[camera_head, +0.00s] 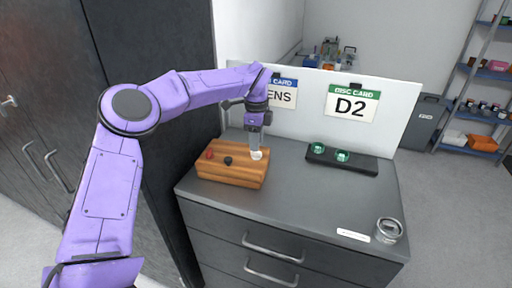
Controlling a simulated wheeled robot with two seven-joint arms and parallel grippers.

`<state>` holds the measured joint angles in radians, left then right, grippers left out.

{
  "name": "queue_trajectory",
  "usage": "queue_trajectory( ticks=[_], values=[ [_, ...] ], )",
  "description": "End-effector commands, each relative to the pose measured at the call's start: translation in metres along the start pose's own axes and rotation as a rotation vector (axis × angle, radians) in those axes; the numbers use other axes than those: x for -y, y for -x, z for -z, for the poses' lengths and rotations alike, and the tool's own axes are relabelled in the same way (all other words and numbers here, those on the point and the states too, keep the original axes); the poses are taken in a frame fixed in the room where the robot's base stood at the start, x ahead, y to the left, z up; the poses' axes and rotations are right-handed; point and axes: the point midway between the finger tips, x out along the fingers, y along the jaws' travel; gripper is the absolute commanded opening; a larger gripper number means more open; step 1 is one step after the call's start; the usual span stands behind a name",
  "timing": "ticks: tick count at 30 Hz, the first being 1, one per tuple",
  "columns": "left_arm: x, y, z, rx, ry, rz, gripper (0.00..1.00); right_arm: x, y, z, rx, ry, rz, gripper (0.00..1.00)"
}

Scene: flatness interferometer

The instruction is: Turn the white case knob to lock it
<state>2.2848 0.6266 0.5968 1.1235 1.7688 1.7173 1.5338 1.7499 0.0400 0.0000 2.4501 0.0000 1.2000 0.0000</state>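A wooden case (232,173) sits at the left of the grey cabinet top. A red knob (210,154), a black knob (228,161) and a white knob (257,155) show on it. The white knob is near its right end. My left gripper (256,150) points down with its fingertips at the white knob and partly covers it. At this size I cannot tell whether the fingers are closed on the knob. My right gripper is not in view.
A black tray (354,166) with green round pieces lies at the back right. A glass jar (389,230) and a white label strip (353,236) are near the front right edge. A white panel (394,101) with two cards stands behind. The middle of the top is clear.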

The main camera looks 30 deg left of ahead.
Motion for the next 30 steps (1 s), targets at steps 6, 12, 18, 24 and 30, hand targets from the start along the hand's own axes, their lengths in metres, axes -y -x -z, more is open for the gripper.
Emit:
queue_trajectory(
  ticks=[6,12,18,24,30],
  values=[
    [-0.001,-0.030,-0.001,0.000,0.002,-0.002,0.37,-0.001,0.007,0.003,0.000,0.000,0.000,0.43],
    [-0.001,-0.035,-0.003,-0.001,0.004,0.000,0.37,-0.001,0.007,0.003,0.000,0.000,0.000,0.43],
    [-0.001,-0.035,-0.003,0.000,0.004,0.000,0.05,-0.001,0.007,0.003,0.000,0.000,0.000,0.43],
    [-0.001,-0.035,-0.003,0.000,0.002,0.000,0.00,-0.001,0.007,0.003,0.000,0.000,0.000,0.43],
    [-0.001,-0.035,-0.002,-0.001,-0.026,0.000,0.00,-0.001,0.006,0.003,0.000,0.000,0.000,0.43]
  ],
)
